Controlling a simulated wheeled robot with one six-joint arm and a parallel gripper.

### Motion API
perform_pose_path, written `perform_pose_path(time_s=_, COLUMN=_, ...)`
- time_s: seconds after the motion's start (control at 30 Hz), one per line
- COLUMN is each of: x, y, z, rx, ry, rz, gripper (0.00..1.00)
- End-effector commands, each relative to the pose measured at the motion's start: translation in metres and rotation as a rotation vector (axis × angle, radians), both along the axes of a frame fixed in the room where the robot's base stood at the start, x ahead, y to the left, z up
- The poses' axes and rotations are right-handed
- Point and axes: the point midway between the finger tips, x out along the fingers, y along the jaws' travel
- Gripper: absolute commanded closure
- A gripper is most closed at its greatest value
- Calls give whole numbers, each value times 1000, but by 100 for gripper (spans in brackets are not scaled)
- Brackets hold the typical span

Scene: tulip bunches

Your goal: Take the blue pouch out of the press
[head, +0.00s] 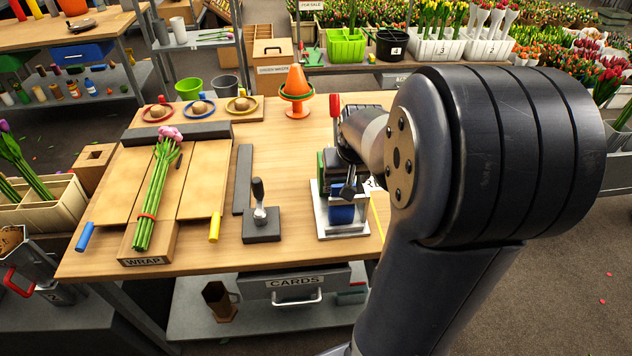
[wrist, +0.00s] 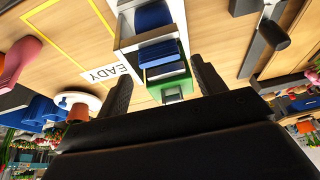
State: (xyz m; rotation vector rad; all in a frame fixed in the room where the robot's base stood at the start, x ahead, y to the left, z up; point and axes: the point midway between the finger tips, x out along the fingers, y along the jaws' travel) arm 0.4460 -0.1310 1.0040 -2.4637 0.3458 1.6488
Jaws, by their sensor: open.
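The press (head: 322,225) stands at the right of the bench, with a pale metal base and a green part behind. The blue pouch (head: 341,214) sits low in its front, partly covered from above by my gripper (head: 350,187). In the wrist view, the press (wrist: 125,32) is seen close, with the rounded blue pouch (wrist: 152,17) at its top end. A second blue face and a green block (wrist: 166,72) lie nearer to me.
A black-handled tool on a dark block (head: 262,225) stands left of the press. A READY card (wrist: 112,75) lies beside the press. Bare bench lies between.

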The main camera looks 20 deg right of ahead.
Motion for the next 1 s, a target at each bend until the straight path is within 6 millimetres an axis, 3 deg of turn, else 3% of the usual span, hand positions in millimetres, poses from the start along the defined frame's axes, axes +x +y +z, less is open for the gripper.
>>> perform_pose_path(time_s=0.2, x=13, y=-4, z=-36, rx=2, ry=4, rz=0, gripper=35)
perform_pose_path(time_s=0.4, x=22, y=-6, z=-56, rx=0, ry=1, rz=0, gripper=35)
perform_pose_path(time_s=0.87, x=26, y=-7, z=-64, rx=0, ry=-1, rz=0, gripper=35)
perform_pose_path(time_s=1.0, x=26, y=-7, z=-64, rx=0, ry=-1, rz=0, gripper=46)
